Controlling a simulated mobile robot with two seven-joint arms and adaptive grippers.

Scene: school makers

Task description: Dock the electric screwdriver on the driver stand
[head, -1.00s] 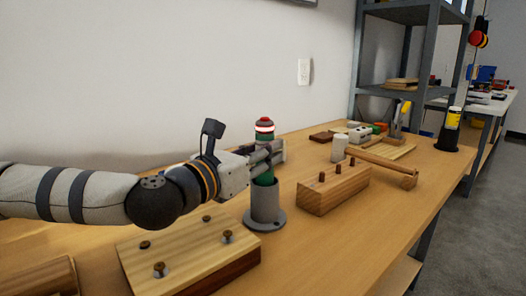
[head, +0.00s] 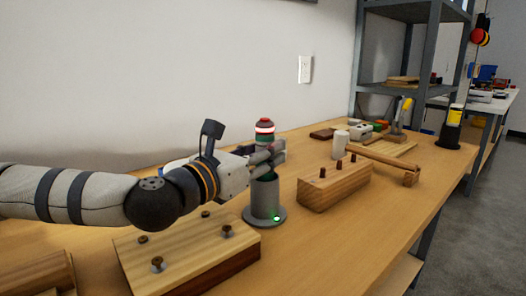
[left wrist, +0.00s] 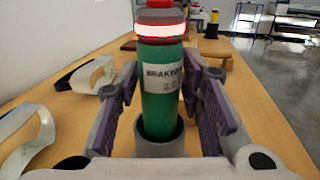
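The electric screwdriver (head: 264,129) is an upright green cylinder with a red cap and a glowing band. It stands in the grey cup of the driver stand (head: 264,196); a small green light glows on the stand's base. In the left wrist view the screwdriver (left wrist: 160,85) is in the middle, its lower end hidden inside the stand's cup (left wrist: 160,148). My left gripper (head: 270,155) has one finger on each side of the green body. In the left wrist view, gaps show between the pads and the body. My right gripper is out of view.
A block with several screws (head: 190,252) lies in front of my left arm. A wooden block with pegs (head: 335,187) and a mallet (head: 380,159) are right of the stand. The wall is behind; the front right of the bench (head: 340,245) is clear.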

